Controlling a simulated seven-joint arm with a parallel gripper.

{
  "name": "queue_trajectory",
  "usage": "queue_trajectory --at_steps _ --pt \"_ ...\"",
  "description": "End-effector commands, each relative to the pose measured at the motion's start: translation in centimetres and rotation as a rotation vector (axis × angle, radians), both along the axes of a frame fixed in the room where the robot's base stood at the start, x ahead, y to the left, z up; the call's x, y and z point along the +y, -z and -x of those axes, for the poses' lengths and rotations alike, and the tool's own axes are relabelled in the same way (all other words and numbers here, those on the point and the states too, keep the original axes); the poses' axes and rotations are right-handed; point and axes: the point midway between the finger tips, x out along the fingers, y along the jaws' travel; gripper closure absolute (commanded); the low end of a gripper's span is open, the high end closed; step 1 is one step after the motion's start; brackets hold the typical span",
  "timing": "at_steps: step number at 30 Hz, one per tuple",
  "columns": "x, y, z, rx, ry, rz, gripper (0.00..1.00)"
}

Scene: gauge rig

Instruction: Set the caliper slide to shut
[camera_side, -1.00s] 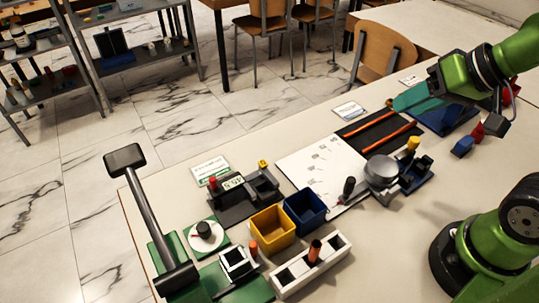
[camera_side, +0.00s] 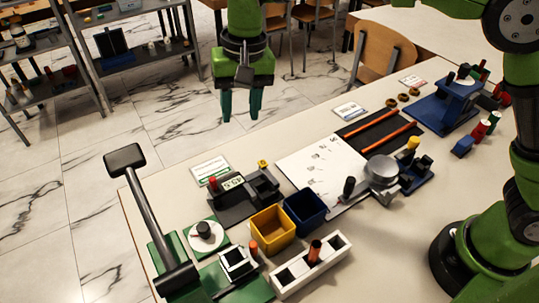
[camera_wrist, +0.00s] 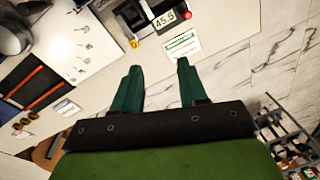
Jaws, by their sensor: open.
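The caliper appears to be the dark grey device (camera_side: 236,206) with a numeric display that reads about 45.5 (camera_side: 231,182), a red knob (camera_side: 212,184) and dark blocks at its right. My gripper (camera_side: 241,106) is open and empty, pointing down, high and apart from the device. Its two teal fingers (camera_wrist: 159,66) show in the wrist view.
A yellow bin (camera_side: 272,232) and a blue bin (camera_side: 305,211) stand close to the device. A white sheet (camera_side: 310,160) lies to its right. A tall hammer-like lever (camera_side: 146,210) rises at the left. A label card (camera_side: 210,170) lies behind the device.

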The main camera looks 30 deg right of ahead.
Motion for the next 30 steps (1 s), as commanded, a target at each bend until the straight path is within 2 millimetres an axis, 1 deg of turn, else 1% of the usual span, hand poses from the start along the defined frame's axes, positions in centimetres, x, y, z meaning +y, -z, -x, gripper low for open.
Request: queue_trajectory --at_steps 1,3,6,8,10,12,15,17,20,22,30 --pt "2.4 1.0 -0.5 0.019 0.029 0.025 0.58" --pt "4.7 1.7 -0.9 0.038 0.093 0.051 0.58" --pt "6.9 2.0 -1.1 0.051 0.198 0.076 0.58" --pt "7.6 1.5 -1.2 0.053 0.264 0.078 0.58" --pt "7.8 0.3 -1.3 0.052 0.344 0.07 0.58" --pt "7.8 -1.1 -1.1 0.059 0.417 0.059 0.58" --pt "7.7 -0.7 -0.5 0.089 0.472 0.071 0.58" --pt "7.6 -0.3 -0.5 0.09 0.478 0.071 0.58" --pt "7.6 0.9 -0.5 0.091 0.476 0.072 0.58" --pt "7.6 2.2 -0.4 0.092 0.476 0.07 0.58" --pt "7.6 8.2 -0.5 0.092 0.474 0.07 0.58"
